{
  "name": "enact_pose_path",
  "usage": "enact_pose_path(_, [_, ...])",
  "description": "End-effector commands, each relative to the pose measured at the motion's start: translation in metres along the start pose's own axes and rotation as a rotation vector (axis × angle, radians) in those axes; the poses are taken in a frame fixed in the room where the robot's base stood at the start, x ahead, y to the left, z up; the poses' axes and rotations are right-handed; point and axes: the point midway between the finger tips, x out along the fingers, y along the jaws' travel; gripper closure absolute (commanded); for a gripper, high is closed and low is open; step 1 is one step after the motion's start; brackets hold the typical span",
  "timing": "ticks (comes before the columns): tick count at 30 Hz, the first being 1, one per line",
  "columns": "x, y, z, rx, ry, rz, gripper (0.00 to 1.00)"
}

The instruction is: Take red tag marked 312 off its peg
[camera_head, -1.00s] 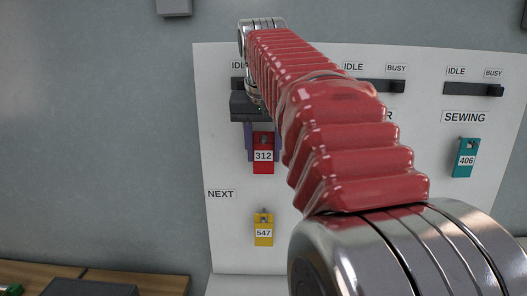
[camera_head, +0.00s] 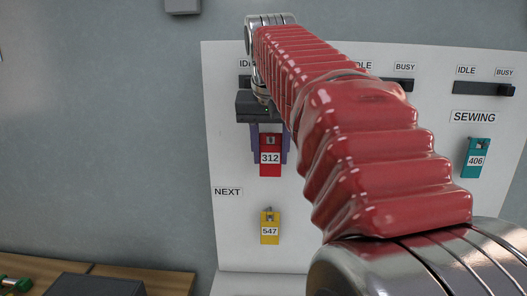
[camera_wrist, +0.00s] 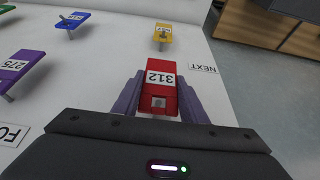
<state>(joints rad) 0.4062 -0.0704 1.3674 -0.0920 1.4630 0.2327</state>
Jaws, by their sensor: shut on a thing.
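The red tag marked 312 (camera_head: 270,170) hangs in front of the white board in the head view. It also shows in the wrist view (camera_wrist: 162,68), its number upside down there. My gripper (camera_head: 270,157) is shut on it, with one purple finger along each side, also seen in the wrist view (camera_wrist: 160,88). The tag's hole end faces my gripper's dark body. I cannot tell whether a peg still passes through the hole.
On the white board (camera_head: 240,255), a yellow tag 547 (camera_head: 269,238) hangs below the red one beside the NEXT label (camera_head: 228,191). A teal tag 406 (camera_head: 476,170) hangs right. Blue (camera_wrist: 73,18), green (camera_wrist: 12,70) and purple (camera_wrist: 22,75) tags show left in the wrist view.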

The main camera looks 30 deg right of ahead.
Motion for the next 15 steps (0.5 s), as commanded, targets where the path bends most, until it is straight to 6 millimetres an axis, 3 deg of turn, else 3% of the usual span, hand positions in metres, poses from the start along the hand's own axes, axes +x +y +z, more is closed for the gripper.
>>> enact_pose_path(15, [-0.006,0.0,0.014,0.0,0.001,0.0,0.83])
